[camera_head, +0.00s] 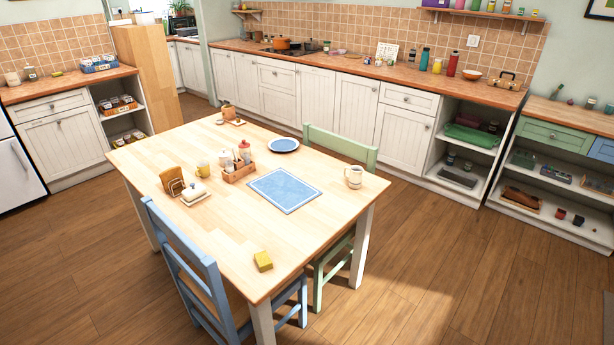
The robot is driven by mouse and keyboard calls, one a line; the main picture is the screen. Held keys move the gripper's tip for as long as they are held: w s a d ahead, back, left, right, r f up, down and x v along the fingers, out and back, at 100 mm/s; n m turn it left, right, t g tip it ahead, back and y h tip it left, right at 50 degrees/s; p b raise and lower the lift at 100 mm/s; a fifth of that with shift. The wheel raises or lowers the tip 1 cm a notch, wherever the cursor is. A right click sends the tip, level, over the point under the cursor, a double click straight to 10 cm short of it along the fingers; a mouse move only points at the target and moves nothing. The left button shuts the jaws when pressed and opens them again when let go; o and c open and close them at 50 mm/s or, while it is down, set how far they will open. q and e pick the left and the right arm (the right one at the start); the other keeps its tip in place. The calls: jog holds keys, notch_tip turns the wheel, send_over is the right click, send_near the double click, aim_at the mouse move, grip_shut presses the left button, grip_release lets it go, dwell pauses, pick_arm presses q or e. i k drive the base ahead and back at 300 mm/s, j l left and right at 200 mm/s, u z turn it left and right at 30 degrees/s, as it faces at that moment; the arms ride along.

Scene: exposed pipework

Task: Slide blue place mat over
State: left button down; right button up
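The blue place mat (284,189) lies flat on the right half of the wooden table (210,245). It is rectangular with a pale border, and nothing stands on it. Neither of my grippers shows in the head view, so I see nothing touching the mat.
A wooden caddy (239,173) stands just left of the mat, a blue plate (284,145) behind it, a cream jug (354,176) to its right. A yellow sponge (263,261) lies nearer the front. A blue chair (190,265) and a green chair (341,148) stand at the table.

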aim_at(286, 191)
jog(key=i+l+u, duration=0.1)
jog(key=i+l, duration=0.45)
jog(key=l, duration=0.15)
jog(key=i+l+u, duration=0.25)
jog(key=i+l, duration=0.25)
jog(key=l, duration=0.25)
jog(key=i+l, duration=0.2)
jog(key=l, duration=0.2)
jog(key=u, duration=0.05)
